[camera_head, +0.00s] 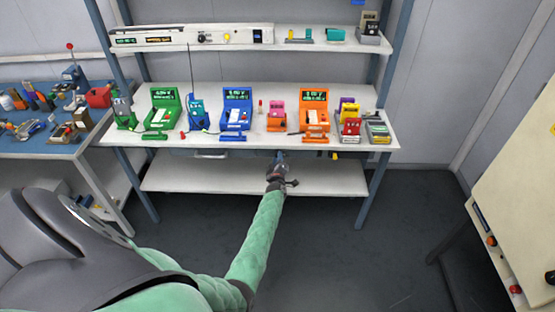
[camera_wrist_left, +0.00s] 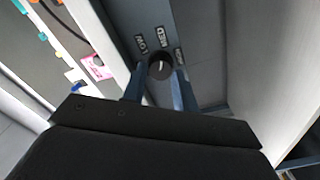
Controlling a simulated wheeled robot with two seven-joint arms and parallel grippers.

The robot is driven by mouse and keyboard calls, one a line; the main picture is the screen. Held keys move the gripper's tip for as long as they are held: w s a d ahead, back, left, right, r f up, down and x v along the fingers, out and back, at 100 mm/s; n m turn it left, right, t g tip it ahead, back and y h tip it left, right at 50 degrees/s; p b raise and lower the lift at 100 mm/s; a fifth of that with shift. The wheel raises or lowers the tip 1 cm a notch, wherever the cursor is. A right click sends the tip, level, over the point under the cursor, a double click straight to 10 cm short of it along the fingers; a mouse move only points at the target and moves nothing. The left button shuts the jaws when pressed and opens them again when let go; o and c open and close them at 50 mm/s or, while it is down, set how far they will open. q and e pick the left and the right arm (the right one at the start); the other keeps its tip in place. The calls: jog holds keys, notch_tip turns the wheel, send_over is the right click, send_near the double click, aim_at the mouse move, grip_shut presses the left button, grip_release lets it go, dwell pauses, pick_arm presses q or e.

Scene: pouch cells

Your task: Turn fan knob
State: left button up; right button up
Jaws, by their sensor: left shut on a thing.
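The fan knob (camera_wrist_left: 160,66) is a small round black knob with a light pointer line, on a dark grey panel (camera_wrist_left: 120,22) in the left wrist view. Labels around it read LOW and MED, and a third label is partly hidden. My left gripper (camera_wrist_left: 160,84) has its two blue fingers on either side of the knob, shut on it. In the head view my left gripper (camera_head: 279,158) reaches the underside of the bench's front edge, and the knob cannot be made out there. My right gripper is not in view.
The workbench shelf (camera_head: 240,97) above holds green, blue and orange devices and several small packs. A lower shelf (camera_head: 190,178) is bare. A blue-topped table (camera_head: 40,145) with tools stands at left, and a cream panel (camera_head: 515,190) at right. The floor between is clear.

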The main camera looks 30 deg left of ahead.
pick_arm(q)
jog(key=shift+d+f+m, duration=0.1)
jog(key=shift+m, duration=0.5)
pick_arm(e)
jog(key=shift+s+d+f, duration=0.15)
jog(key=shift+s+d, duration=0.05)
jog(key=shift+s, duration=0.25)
pick_arm(q)
jog(key=o, duration=1)
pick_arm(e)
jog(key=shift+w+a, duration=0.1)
pick_arm(q)
jog(key=shift+b+v, duration=1.05)
jog(key=shift+v, duration=2.8)
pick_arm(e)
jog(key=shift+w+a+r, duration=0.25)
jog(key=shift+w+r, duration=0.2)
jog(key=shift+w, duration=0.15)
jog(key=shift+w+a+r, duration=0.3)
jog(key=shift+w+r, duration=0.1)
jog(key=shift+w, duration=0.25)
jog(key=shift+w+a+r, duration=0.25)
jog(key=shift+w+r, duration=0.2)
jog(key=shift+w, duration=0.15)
